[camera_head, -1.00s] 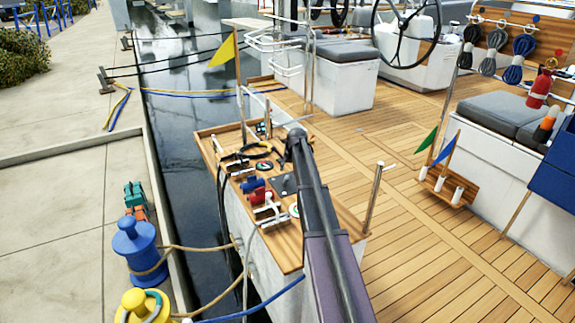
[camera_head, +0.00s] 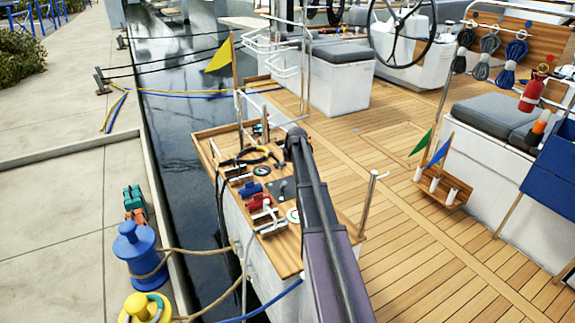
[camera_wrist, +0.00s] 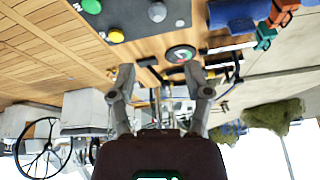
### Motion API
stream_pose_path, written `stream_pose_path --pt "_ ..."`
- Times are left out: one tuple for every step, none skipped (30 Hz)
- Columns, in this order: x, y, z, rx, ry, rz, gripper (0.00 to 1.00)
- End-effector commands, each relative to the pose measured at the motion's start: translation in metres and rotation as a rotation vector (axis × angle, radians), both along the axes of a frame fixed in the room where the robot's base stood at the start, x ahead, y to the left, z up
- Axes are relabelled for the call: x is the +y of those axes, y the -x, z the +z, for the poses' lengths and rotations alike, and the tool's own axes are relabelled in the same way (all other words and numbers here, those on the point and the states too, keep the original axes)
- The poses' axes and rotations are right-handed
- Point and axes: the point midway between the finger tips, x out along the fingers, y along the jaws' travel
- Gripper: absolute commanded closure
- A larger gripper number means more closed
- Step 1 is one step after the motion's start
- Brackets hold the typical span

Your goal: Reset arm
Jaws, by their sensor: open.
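My gripper (camera_wrist: 160,78) is open in the wrist view, with two grey fingers spread apart and nothing between them. In the head view my arm runs up from the bottom edge over the wooden console top (camera_head: 288,262), and its far end hides the gripper. A round dial (camera_wrist: 180,54) lies near the right fingertip in the picture.
Dark water lies left.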

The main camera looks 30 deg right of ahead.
Motion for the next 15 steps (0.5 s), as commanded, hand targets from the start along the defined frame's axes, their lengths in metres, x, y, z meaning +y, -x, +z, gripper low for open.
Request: stream_pose_path --pt "0.0000 0.0000 -0.0002 0.000 0.000 0.000 0.36" --pt "0.0000 0.0000 -0.0002 0.000 0.000 0.000 0.36" --pt "-0.0001 0.0000 -0.0002 0.000 0.000 0.000 0.36" --pt "-0.0001 -0.0001 -0.0002 0.000 0.000 0.000 0.36" --pt "-0.0001 -0.0001 -0.0002 0.000 0.000 0.000 0.36" --pt "-0.0001 -0.0001 -0.0002 0.000 0.000 0.000 0.36" --pt "-0.0001 -0.0001 -0.0002 0.000 0.000 0.000 0.36" --pt "-0.0001 -0.0001 -0.0002 0.000 0.000 0.000 0.36" --pt "-0.0001 -0.0001 -0.0002 0.000 0.000 0.000 0.36" --pt "-0.0001 0.0000 -0.0001 0.000 0.000 0.000 0.36" --pt "-0.0001 0.0000 -0.0001 0.000 0.000 0.000 0.36" --pt "0.0014 0.0011 -0.0002 0.001 0.000 0.000 0.36" --pt "0.0030 0.0022 -0.0003 0.002 -0.001 0.001 0.36" --pt "0.0053 0.0039 -0.0005 0.004 -0.001 0.002 0.36" --pt "0.0094 0.0070 -0.0007 0.008 -0.002 0.004 0.36"
